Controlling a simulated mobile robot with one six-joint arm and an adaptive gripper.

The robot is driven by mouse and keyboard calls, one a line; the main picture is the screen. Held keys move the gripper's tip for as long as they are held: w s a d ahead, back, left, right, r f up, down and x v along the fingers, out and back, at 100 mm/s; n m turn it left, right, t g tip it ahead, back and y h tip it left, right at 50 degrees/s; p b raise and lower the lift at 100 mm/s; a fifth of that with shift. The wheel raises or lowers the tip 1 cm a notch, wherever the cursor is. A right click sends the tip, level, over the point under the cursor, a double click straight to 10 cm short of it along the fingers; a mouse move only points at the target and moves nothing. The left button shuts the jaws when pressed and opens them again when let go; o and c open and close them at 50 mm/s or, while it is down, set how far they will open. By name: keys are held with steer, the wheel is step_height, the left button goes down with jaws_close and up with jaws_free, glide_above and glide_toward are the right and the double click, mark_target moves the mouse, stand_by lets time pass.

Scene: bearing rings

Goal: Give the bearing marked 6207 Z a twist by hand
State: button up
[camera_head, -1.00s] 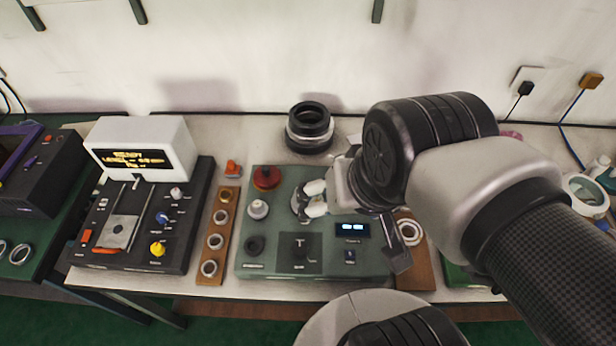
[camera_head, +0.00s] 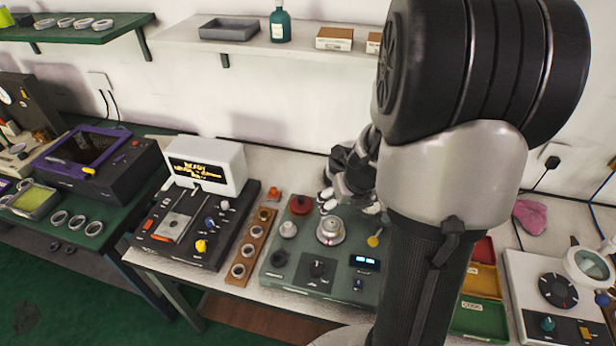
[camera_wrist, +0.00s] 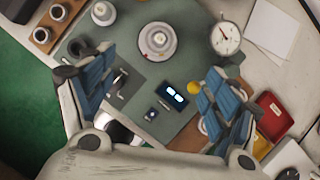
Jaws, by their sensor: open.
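A pale ring-shaped piece, which looks like a bearing on a spindle (camera_head: 330,231), sits on the green test unit (camera_head: 287,277). It also shows in the wrist view (camera_wrist: 157,41), upper middle. Several more bearing rings stand in a wooden rack (camera_head: 246,256) left of the unit. I cannot read 6207 Z on any ring. My gripper (camera_head: 347,203) is above the back of the unit, partly hidden by my arm. In the wrist view my gripper (camera_wrist: 156,92) is open, with blue-grey pads and nothing between them; the spindle piece lies beyond the fingertips, apart from them.
A dark tester with a white display (camera_head: 206,165) stands left of the rack. The unit carries a red knob (camera_head: 301,204), a black knob (camera_head: 317,269) and a small display (camera_head: 364,262). A dial gauge (camera_wrist: 226,38) is beside the spindle. Coloured bins (camera_head: 481,318) stand at right.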

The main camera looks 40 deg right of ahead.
mark_target(331, 223)
steer(key=b+x, duration=1)
steer(key=x, duration=0.7)
steer(key=shift+f, duration=0.15)
steer(key=c, duration=1.4)
steer(key=shift+f+n+y+b, duration=0.1)
steer(key=shift+n+y+b, duration=0.4)
steer(key=shift+n+b, duration=1.1)
steer(key=shift+b, duration=0.55)
steer(key=shift+n+y, duration=0.3)
steer(key=shift+n, duration=0.2)
